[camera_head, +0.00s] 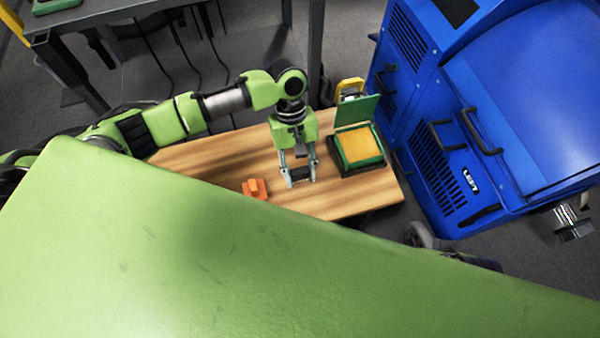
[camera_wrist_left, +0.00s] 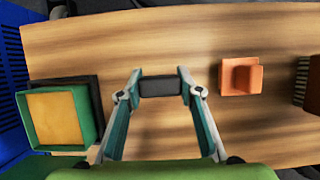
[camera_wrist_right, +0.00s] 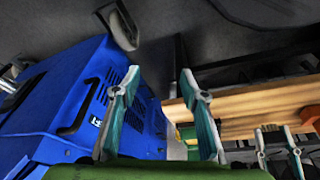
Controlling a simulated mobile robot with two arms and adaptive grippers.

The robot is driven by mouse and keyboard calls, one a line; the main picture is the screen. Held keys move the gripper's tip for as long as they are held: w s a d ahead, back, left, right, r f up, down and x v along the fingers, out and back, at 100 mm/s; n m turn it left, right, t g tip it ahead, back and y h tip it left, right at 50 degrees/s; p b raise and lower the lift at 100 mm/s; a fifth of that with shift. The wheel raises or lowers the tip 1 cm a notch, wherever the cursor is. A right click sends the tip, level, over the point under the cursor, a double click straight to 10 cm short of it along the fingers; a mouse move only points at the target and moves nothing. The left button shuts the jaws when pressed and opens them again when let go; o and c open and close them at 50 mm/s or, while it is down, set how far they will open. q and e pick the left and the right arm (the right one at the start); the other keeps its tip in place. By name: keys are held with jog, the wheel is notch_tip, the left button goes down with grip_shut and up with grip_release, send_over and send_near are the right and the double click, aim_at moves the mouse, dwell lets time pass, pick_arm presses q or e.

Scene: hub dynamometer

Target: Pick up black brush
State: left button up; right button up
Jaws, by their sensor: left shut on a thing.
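The black brush, a dark block with its underside hidden, is between the fingertips of my left gripper (camera_head: 299,180), over the wooden table (camera_head: 215,155). In the left wrist view, the black brush (camera_wrist_left: 160,87) spans the gap between both fingertips of my left gripper (camera_wrist_left: 160,84), which is shut on it. I cannot tell whether the brush touches the table or is just above it. My right gripper (camera_wrist_right: 156,88) shows in the right wrist view, its fingers spread apart with nothing between them. It is hidden in the head view.
An orange block (camera_head: 254,188) lies left of the left gripper. An open green box with a yellow pad (camera_head: 360,148) sits to its right. A brown bristled thing (camera_wrist_left: 306,82) is at the left wrist view's edge. A blue machine (camera_head: 440,130) stands right of the table.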

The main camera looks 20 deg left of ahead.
pick_arm(q)
jog(key=shift+w+d+r+p, duration=0.3)
jog(key=shift+w+d+r, duration=0.7)
jog(key=shift+w+r, duration=0.9)
jog(key=shift+w+d+r+p, duration=0.25)
jog(key=shift+w+d+r, duration=0.95)
jog(key=shift+w, duration=1.15)
jog(key=shift+w+d+r+p, duration=0.3)
jog(key=shift+w+d+r, duration=0.5)
jog(key=shift+w+r, duration=1.2)
pick_arm(e)
notch_tip(320, 180, down, 8)
jog(key=shift+w+a, duration=0.15)
jog(key=shift+w, duration=0.2)
pick_arm(q)
jog(key=shift+w+f, duration=0.1)
jog(key=shift+f, duration=0.05)
pick_arm(e)
jog(key=shift+r, duration=0.1)
pick_arm(q)
jog(key=o, duration=0.6)
jog(key=shift+c, duration=0.2)
jog(key=c, duration=0.4)
